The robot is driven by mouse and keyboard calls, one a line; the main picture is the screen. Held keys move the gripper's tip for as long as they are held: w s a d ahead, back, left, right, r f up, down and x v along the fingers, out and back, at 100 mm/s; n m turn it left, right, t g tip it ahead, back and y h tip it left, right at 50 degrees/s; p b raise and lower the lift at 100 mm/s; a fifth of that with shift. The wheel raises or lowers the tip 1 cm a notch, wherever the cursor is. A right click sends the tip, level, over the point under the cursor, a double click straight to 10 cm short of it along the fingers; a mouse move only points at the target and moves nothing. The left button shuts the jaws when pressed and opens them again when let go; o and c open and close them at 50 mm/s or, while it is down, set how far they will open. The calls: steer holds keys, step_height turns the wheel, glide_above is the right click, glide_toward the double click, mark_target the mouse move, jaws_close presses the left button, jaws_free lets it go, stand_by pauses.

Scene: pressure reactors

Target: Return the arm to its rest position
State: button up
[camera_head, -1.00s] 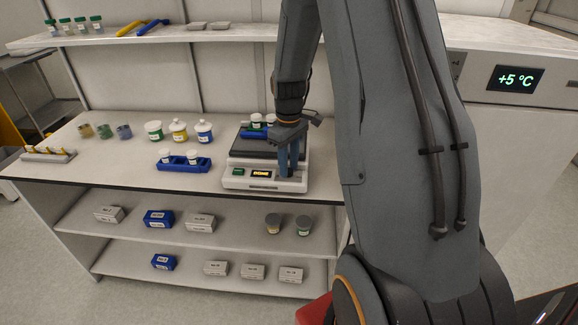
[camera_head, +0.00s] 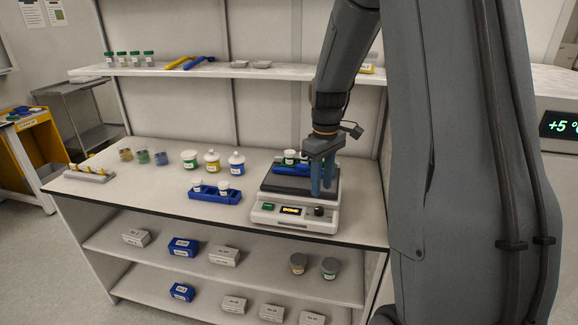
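My arm (camera_head: 450,130) comes down from the top at the right of the head view and bends toward the bench. My gripper (camera_head: 322,190) points down over the right side of a white bench device with a dark top plate (camera_head: 290,184). Its two blue fingers show with a narrow gap between them, and nothing is visible between them. The device's knob (camera_head: 319,211) and lit display (camera_head: 291,211) show just below the fingertips. A blue rack with white-capped vials (camera_head: 284,167) stands on the plate, partly hidden behind the gripper.
A blue rack with two white-capped jars (camera_head: 215,196) stands left of the device. Several bottles (camera_head: 212,161) and small jars stand behind it. An upper shelf (camera_head: 220,72) runs behind the arm. A cabinet with a +5 °C display (camera_head: 562,127) stands right.

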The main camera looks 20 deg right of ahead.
steer(key=s+a+f+m+b, duration=0.1)
steer(key=s+a+m, duration=0.1)
steer(key=s+a, duration=0.5)
steer(key=s+a+f+m+t, duration=0.1)
steer(key=s+a+m, duration=0.1)
steer(key=s+a, duration=0.6)
steer(key=shift+s+a+f+m+b, duration=0.3)
steer(key=shift+s+b, duration=0.1)
steer(key=shift+s, duration=0.4)
